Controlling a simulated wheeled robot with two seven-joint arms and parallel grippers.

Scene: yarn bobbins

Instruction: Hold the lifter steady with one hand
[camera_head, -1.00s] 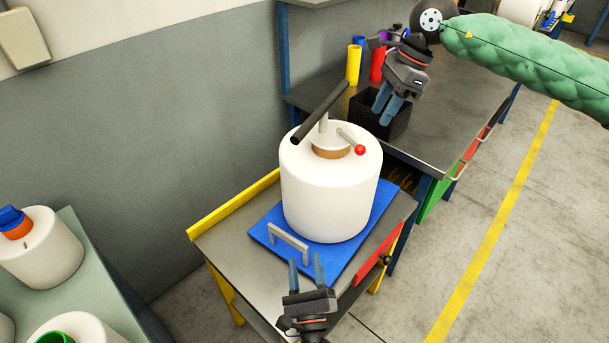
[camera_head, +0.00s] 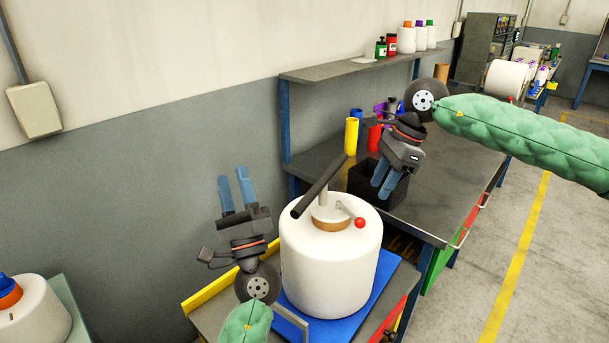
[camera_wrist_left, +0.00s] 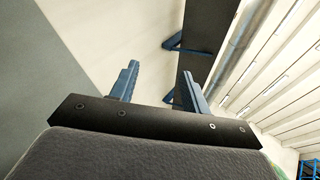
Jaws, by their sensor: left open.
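The lifter (camera_head: 318,187), with a slanted black bar, a pale post and a red-knobbed lever, stands in the top of a large white bobbin (camera_head: 330,262). The bobbin is upright on a blue plate (camera_head: 372,305) with a grey handle. My left gripper (camera_head: 234,185) is open and empty, fingers up, left of the lifter and apart from it. In the left wrist view its fingers (camera_wrist_left: 160,85) are spread with nothing between them. My right gripper (camera_head: 380,190) is open and empty, fingers down, right of the lifter, in front of a black box.
The black box (camera_head: 398,190) stands on the grey workbench (camera_head: 440,205) behind, near yellow (camera_head: 351,136) and red tubes. A shelf (camera_head: 350,70) with bottles and bobbins runs along the wall. Another white bobbin (camera_head: 35,315) is at lower left. Floor at right is clear.

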